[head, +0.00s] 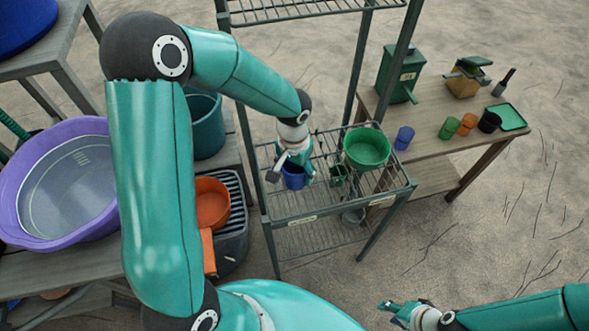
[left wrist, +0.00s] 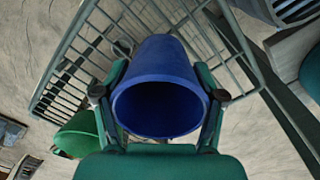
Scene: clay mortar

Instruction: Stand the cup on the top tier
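A blue cup (head: 293,181) is between the fingers of my left gripper (head: 294,165), over the left part of the wire rack's middle tier (head: 290,211). In the left wrist view the cup (left wrist: 160,100) has its open mouth toward the camera, with a finger of my left gripper (left wrist: 160,97) against each side. I cannot tell whether its base touches the wires. The rack's top tier (head: 300,12) is at the upper edge of the head view, partly cut off. My right gripper (head: 393,307) is low at the right, away from the rack; its opening is unclear.
A green bowl (head: 367,147) and a small green cup (head: 339,174) are right of the blue cup on that tier. Rack posts (head: 359,70) rise beside my arm. A purple tub (head: 60,185) and orange pot (head: 212,203) are left. A wooden table (head: 440,150) with several cups stands right.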

